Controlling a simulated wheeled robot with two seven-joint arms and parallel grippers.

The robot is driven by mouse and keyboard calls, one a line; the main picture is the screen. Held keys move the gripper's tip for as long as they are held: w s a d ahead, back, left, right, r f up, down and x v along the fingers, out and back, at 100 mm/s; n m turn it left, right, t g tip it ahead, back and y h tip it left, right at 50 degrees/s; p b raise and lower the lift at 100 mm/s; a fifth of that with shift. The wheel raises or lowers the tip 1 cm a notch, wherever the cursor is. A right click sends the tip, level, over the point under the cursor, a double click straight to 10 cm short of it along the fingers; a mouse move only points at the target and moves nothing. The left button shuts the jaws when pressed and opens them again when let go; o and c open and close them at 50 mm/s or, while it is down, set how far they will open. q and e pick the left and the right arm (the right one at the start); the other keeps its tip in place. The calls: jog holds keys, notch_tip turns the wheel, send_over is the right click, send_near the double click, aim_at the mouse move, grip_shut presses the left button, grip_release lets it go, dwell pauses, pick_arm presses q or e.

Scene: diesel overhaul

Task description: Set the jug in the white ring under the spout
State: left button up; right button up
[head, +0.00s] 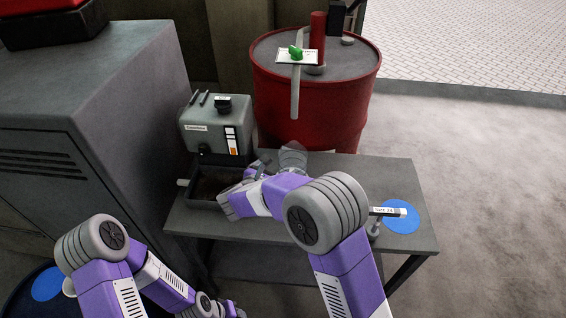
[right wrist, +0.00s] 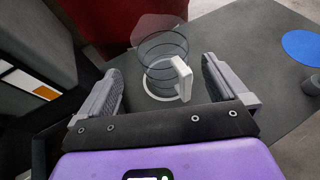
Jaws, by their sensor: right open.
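The clear jug (head: 292,157) stands upright near the back edge of the grey bench, in front of the red drum and below the pump's hanging pipe (head: 295,95). In the right wrist view the see-through jug (right wrist: 160,55) has dark bands and a white handle (right wrist: 183,70). A white ring (right wrist: 152,96) shows around its foot; I cannot tell whether it is the bench ring or the jug's own base. My right gripper (right wrist: 162,88) is open, its fingers on either side of the jug's lower part, with gaps visible.
A grey machine (head: 215,128) and a black tray (head: 205,185) stand at the bench's left. The red drum (head: 300,110) is behind the bench. A blue disc (head: 401,217) and small labelled part (head: 388,211) are at the right. A grey cabinet (head: 90,90) stands left.

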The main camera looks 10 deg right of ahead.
jog(key=v, duration=0.4)
jog(key=shift+s+a+r+p, duration=0.1)
jog(key=shift+s+a+p, duration=0.1)
jog(key=shift+s+p, duration=0.15)
